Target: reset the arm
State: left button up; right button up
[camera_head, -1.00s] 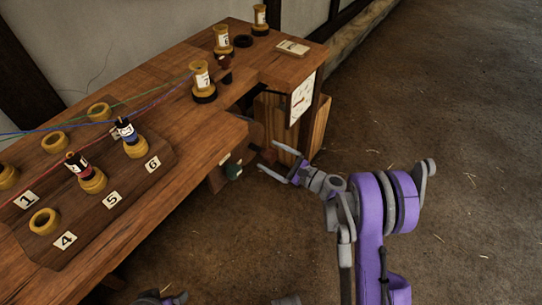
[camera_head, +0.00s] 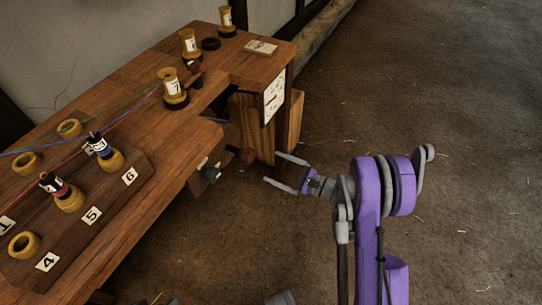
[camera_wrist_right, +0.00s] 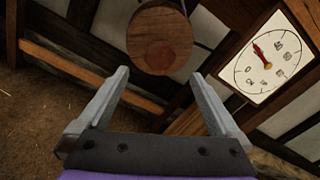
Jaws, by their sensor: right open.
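My right gripper (camera_head: 272,168) is open and empty. It hangs beside the bench, just right of a dark reddish knob (camera_head: 248,156) under the bench edge, with a visible gap between them. In the right wrist view the two grey fingers stand wide apart with nothing between them. A round wooden end (camera_wrist_right: 160,40) with a reddish centre lies beyond the fingertips. My right arm is bent, its purple links upright at the right of the head view. My left gripper cannot be made out.
The wooden bench (camera_head: 150,80) carries several spools and numbered places. A white dial (camera_head: 274,95) with a red needle is on its end; it also shows in the wrist view (camera_wrist_right: 268,58). A green knob (camera_head: 210,174) sits below the edge. The floor at right is clear.

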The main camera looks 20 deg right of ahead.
jog(key=s+a+r+n+g+h, duration=0.35)
jog(key=s+a+n+g, duration=0.45)
jog(key=s+a+n, duration=0.3)
jog(key=s+d+n+g+h, duration=0.1)
jog(key=s+d+n+h, duration=0.1)
jog(key=s+n+h, duration=0.35)
jog(key=s+d+n+g+h, duration=0.1)
jog(key=s+d+n+h, duration=0.1)
jog(key=s+n, duration=0.6)
pick_arm(q)
notch_tip(320, 180, up, 26)
jog(key=w+t+p, duration=0.1)
jog(key=p, duration=2.2)
jog(key=shift+r, duration=0.15)
pick_arm(e)
notch_tip(320, 180, up, 27)
jog(key=s+m+t, duration=0.1)
pick_arm(q)
jog(key=shift+s, duration=0.1)
pick_arm(e)
jog(key=shift+s+m, duration=0.25)
